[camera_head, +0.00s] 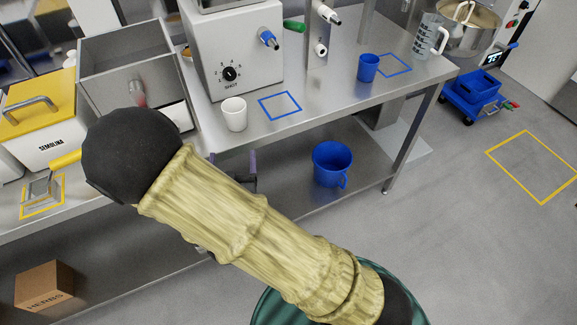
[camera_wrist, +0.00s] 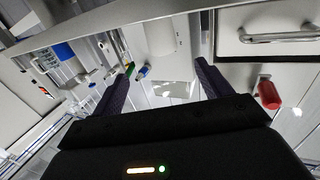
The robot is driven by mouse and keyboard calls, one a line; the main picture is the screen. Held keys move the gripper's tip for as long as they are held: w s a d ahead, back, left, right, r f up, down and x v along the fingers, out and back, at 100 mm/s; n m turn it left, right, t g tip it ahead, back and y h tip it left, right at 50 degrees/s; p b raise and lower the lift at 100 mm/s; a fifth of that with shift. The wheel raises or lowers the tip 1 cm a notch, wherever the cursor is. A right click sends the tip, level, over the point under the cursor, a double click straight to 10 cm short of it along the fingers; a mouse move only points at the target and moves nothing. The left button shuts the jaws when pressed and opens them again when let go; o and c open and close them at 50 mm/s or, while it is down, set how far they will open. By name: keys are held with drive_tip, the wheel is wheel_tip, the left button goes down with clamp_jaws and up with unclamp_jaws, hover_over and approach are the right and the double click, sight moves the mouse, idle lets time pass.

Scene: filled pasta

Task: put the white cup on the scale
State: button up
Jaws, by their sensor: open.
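The white cup (camera_head: 234,114) stands upright on the steel table near its front edge, left of a blue square outline. A white cylinder, likely this cup, shows at the top of the wrist view (camera_wrist: 160,36), beyond the fingers and roughly between them. My gripper (camera_head: 238,165) is open and empty at the table's front edge, below the cup in the head view and partly hidden by my arm. Its two dark fingers stand apart in the wrist view (camera_wrist: 165,66).
A white machine (camera_head: 232,50) with a dial stands behind the cup. A steel bin (camera_head: 130,65) is to its left. A blue cup (camera_head: 368,67) and a clear jug (camera_head: 428,35) stand to the right.

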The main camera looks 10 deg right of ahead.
drive_tip(key=w+d+f+m+g+y, duration=0.1)
drive_tip(key=w+d+f+g+y, duration=0.15)
drive_tip(key=d+g, duration=0.5)
drive_tip(key=s+d+r+n+g, duration=0.2)
drive_tip(key=s+d+r+g, duration=0.2)
drive_tip(key=s+d+g, duration=0.3)
drive_tip(key=s+d, duration=0.5)
drive_tip(key=shift+g, duration=0.35)
drive_tip(key=shift+o, duration=0.2)
drive_tip(key=shift+r, duration=0.1)
